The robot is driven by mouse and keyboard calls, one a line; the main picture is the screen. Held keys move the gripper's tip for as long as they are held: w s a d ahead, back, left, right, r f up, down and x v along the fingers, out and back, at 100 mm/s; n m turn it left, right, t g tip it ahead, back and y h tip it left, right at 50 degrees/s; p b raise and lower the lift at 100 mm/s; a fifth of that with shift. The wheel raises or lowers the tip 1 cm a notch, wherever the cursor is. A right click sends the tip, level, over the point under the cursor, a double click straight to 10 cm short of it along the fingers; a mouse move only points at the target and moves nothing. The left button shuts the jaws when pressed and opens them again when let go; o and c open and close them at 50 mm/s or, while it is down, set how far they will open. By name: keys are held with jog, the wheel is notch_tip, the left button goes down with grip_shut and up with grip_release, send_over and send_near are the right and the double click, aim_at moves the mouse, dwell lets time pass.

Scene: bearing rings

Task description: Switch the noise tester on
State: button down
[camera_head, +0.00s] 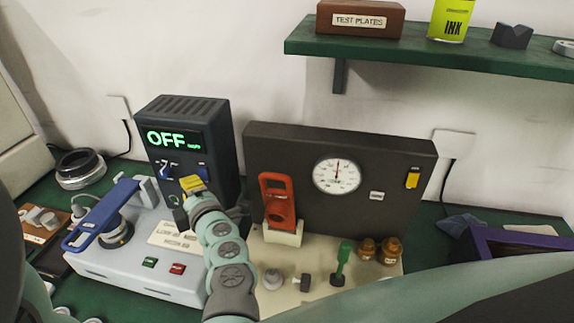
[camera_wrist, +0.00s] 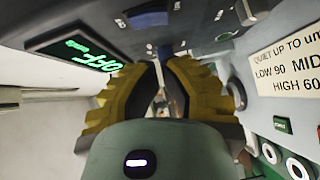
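The noise tester is a dark box (camera_head: 197,110) with a vented top at the back left. Its green display (camera_head: 172,139) reads OFF; the display also shows tilted in the wrist view (camera_wrist: 75,50). Small blue controls (camera_head: 203,172) sit on its front face below the display. My gripper (camera_head: 191,184) is in front of the lower part of this face, with its yellow fingers hiding some of it. In the wrist view the yellow fingertips (camera_wrist: 158,64) come together and hold nothing that I can see. Whether they touch the panel cannot be told.
A pale grey unit (camera_head: 130,262) with a blue lever arm (camera_head: 100,215) stands before the box. To the right are a dark gauge panel (camera_head: 280,150), a red holder (camera_head: 277,200) and small parts on a cream base. A green shelf (camera_head: 430,55) overhangs the back.

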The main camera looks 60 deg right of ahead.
aim_at(203, 174)
jog(key=shift+w+d+f, duration=0.1)
jog(key=shift+w+d, duration=0.1)
jog(key=shift+d, duration=0.55)
jog(key=shift+w+d+f, duration=0.1)
jog(key=shift+w+d, duration=0.05)
jog(key=shift+d, duration=0.6)
